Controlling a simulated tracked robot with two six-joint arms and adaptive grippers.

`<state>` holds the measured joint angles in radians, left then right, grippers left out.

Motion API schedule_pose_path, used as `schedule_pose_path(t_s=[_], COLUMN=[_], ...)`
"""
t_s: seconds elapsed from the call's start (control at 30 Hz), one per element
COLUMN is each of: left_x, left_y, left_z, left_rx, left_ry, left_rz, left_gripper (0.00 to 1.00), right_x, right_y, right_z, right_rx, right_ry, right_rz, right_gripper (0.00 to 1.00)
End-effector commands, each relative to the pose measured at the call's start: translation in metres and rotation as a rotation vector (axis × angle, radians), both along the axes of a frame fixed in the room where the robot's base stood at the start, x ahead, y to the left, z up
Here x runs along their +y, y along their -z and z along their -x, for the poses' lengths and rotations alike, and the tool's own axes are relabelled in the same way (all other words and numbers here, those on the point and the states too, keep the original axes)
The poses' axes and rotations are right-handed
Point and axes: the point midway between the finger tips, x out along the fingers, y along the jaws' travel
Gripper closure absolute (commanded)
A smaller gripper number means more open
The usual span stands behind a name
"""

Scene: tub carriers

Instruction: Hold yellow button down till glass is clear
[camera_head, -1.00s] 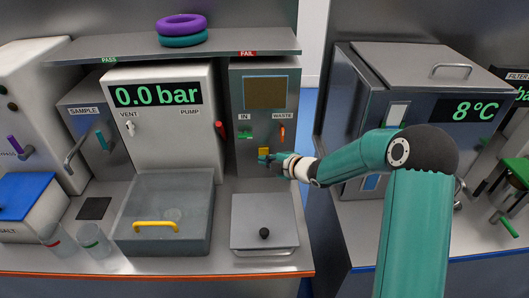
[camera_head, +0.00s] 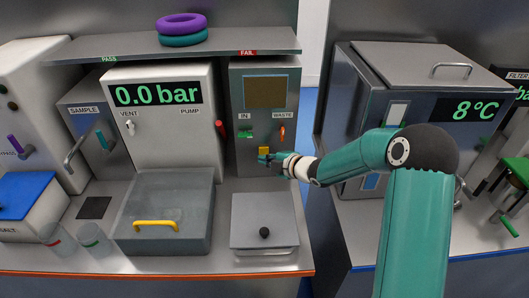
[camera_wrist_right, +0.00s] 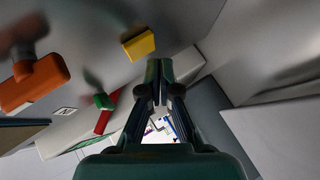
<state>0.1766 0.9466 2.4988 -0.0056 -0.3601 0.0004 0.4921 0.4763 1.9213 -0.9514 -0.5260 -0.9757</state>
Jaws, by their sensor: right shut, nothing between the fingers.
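The yellow button (camera_head: 264,150) is on the front of the grey panel unit, below the IN and WASTE handles. It also shows in the wrist view (camera_wrist_right: 138,44) as a yellow block. The glass (camera_head: 265,92) above the handles looks murky brown. My right gripper (camera_head: 264,159) is shut and empty, just below the button in the head view. In the wrist view its closed fingertips (camera_wrist_right: 159,66) are right of and below the button, with a visible gap in the picture. My left gripper is not in view.
A green IN handle (camera_head: 245,134) and an orange WASTE handle (camera_head: 282,134) sit just above the button. A red handle (camera_head: 220,129) sticks out at the left. A lidded grey box (camera_head: 264,215) with a black knob stands on the bench below.

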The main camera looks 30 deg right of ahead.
Motion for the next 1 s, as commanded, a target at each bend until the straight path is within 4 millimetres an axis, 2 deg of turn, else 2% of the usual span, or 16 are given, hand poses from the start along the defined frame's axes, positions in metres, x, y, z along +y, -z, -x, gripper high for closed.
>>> schedule_pose_path(t_s=[1.0], left_x=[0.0], left_y=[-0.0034], left_z=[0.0], left_rx=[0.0], left_ry=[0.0], left_rz=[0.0], left_gripper=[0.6], right_x=[-0.0068], right_y=[-0.0014], right_z=[-0.0084], right_rx=[0.001], right_ry=[0.002], right_rz=[0.0], right_gripper=[1.0])
